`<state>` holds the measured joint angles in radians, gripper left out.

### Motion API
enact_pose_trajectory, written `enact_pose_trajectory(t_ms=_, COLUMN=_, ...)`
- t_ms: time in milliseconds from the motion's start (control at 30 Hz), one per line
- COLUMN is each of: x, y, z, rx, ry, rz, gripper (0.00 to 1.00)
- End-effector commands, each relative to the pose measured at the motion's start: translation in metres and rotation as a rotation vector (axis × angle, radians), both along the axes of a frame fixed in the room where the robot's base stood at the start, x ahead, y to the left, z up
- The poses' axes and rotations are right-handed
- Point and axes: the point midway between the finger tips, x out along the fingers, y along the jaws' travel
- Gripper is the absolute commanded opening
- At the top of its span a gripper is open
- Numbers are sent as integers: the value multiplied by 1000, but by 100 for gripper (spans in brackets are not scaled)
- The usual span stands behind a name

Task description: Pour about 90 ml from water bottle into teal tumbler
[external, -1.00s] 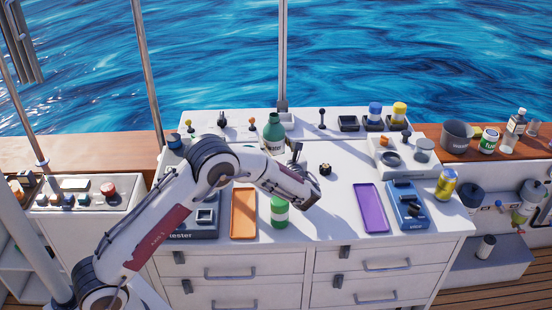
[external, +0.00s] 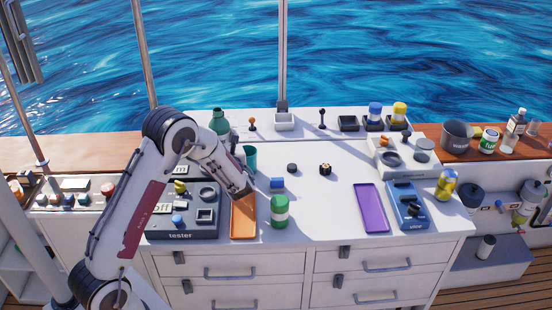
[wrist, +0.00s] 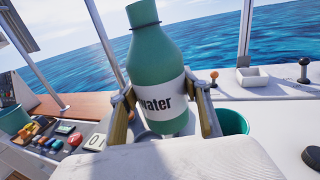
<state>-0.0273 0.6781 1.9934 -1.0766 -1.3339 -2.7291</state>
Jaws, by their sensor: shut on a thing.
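The green water bottle (wrist: 158,60) with a white "water" label is in my gripper (wrist: 160,98), whose fingers are shut on its sides. The bottle looks nearly upright, slightly tilted. In the external view the bottle (external: 219,122) shows beyond my wrist at the back left of the worktop; my arm hides its lower part. The teal tumbler (external: 250,157) stands on the worktop just right of the gripper, partly hidden by my wrist. In the wrist view the tumbler (wrist: 234,122) shows right of the bottle and lower. No stream of water is visible.
An orange tray (external: 242,222) and the tester (external: 180,222) lie below the arm. The worktop's right middle is mostly clear.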

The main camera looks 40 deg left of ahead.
Motion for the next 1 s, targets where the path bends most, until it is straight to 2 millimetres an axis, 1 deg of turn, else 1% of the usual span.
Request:
enact_pose_trajectory(t_ms=33, x=-5, y=4, z=-2, rx=0, ry=1, rz=-6, gripper=16)
enact_pose_trajectory(t_ms=167, x=-16, y=9, z=-9, rx=0, ry=2, rz=-37, gripper=16)
enact_pose_trajectory(t_ms=333, x=-24, y=6, z=-20, rx=0, ry=1, rz=-93, gripper=16)
enact_pose_trajectory(t_ms=567, x=-27, y=-7, z=-34, rx=1, ry=0, rz=-161, gripper=16)
enact_pose_trajectory(t_ms=1000, x=-24, y=-11, z=-35, rx=0, ry=-3, rz=-182, gripper=16)
